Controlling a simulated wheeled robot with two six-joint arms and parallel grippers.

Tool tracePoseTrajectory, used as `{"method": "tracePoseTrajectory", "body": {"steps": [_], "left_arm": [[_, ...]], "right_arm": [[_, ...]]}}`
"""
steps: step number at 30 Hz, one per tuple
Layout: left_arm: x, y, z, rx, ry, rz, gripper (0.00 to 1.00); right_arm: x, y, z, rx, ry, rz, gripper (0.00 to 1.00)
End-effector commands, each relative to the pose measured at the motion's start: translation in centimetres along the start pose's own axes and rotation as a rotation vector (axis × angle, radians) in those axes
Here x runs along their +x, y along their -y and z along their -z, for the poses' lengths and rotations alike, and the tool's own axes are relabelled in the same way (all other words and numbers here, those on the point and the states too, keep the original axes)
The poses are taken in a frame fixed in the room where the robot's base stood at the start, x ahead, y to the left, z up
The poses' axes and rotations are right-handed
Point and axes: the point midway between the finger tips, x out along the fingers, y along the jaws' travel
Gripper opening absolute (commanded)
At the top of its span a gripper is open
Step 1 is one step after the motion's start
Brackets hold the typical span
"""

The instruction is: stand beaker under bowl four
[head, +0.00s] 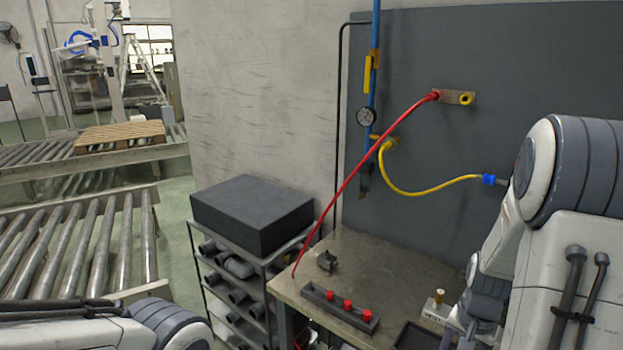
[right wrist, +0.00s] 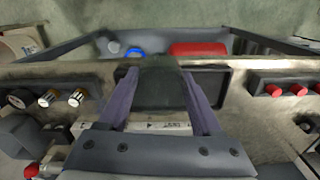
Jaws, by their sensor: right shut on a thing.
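I cannot make out a beaker or a numbered bowl in either view. In the right wrist view my right gripper (right wrist: 155,85) has its two purple fingers shut on a dark grey block-like thing (right wrist: 153,88), held over the bench by a dark tray (right wrist: 215,80). What this thing is, and whether it touches the tray, I cannot tell. In the head view the right arm comes down at the right edge, its gripper mostly hidden low in the picture. Only part of my left arm shows at the bottom left; its gripper is out of view.
The bench (head: 350,262) carries a rack with red caps (head: 340,305), a small dark fixture (head: 327,261) and a brass-topped piece (head: 437,299). A red hose (head: 365,165) slants across the bench's left side. A yellow hose (head: 420,191) hangs by the grey panel (head: 500,60).

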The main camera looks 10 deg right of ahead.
Motion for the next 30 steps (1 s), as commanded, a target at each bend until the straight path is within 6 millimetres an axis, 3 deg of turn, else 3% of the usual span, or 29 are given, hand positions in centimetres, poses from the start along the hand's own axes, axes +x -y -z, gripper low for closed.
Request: {"method": "tracePoseTrajectory", "body": {"steps": [8,12,16,22,30], "left_arm": [[0.0,0.0,0.0,0.000,0.001,0.000,0.50],[0.0,0.0,0.0,0.000,0.001,0.000,0.50],[0.0,0.0,0.0,0.000,0.001,0.000,0.50],[0.0,0.0,0.0,0.000,0.001,0.000,0.50],[0.0,0.0,0.0,0.000,0.000,0.000,0.50]], "right_arm": [[3.4,7.1,-2.4,-0.338,0.005,-0.002,0.13],[6.0,11.8,-5.5,-0.596,0.006,-0.003,0.13],[8.0,15.1,-8.4,-0.795,0.004,-0.002,0.13],[9.7,17.4,-11.1,-0.960,0.001,0.000,0.13],[10.0,17.7,-11.6,-0.988,0.000,0.000,0.13]]}}
